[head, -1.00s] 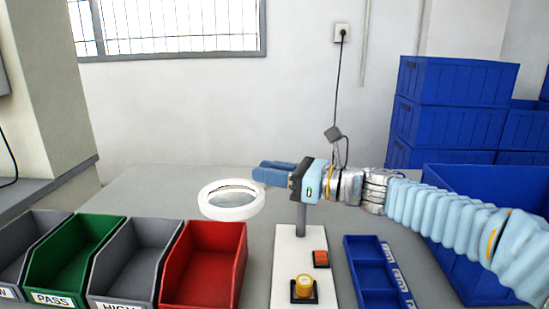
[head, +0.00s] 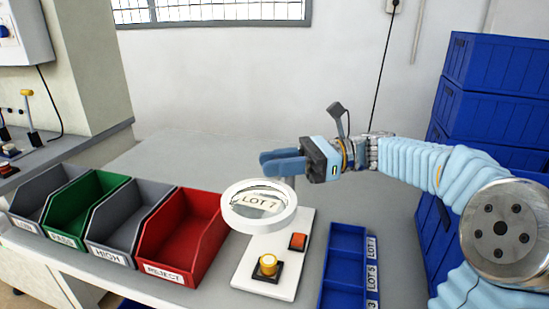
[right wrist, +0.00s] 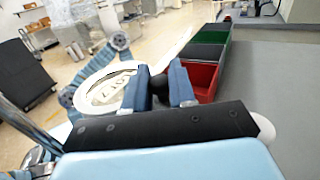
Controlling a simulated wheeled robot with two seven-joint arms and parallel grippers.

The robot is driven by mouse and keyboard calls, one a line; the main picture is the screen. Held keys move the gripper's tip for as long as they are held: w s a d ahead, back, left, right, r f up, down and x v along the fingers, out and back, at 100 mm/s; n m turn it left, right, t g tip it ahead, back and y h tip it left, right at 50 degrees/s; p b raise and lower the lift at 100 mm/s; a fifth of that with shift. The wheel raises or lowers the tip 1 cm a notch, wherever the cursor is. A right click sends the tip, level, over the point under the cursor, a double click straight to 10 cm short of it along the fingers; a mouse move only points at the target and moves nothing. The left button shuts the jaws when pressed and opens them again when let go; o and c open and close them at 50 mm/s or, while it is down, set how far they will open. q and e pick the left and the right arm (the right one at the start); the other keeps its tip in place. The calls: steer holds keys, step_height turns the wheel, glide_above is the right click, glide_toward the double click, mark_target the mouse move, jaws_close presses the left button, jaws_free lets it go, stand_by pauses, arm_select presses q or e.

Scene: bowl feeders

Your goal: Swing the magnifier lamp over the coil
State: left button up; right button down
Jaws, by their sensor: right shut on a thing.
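The magnifier lamp's white ring (head: 233,216) hangs level above the left edge of the white base plate (head: 296,262). It shows behind the coil in the head view, with "LOT 7" readable in its lens. The yellow coil (head: 267,264) sits upright on a black block at the front of the plate, uncovered by the ring. My right gripper (head: 268,163) is behind the ring, shut on the lamp's dark knob (right wrist: 158,84), which shows between the fingers in the right wrist view. The ring (right wrist: 84,101) is left of the fingers there. My left gripper is not in view.
A red REJECT bin (head: 181,240) stands left of the plate, with grey and green bins beyond. A red-orange button (head: 298,241) is on the plate. A blue divided tray (head: 343,262) lies right of it. Stacked blue crates (head: 493,65) stand at the back right.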

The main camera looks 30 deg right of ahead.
steer(key=shift+s+d+n+g, duration=0.25)
steer(key=shift+n+g, duration=0.25)
steer(key=shift+g, duration=0.3)
steer(key=c, duration=1)
jaws_free()
steer(key=v, duration=0.7)
steer(key=shift+s+d, duration=0.1)
steer(key=shift+d, duration=0.2)
steer(key=shift+f, duration=0.1)
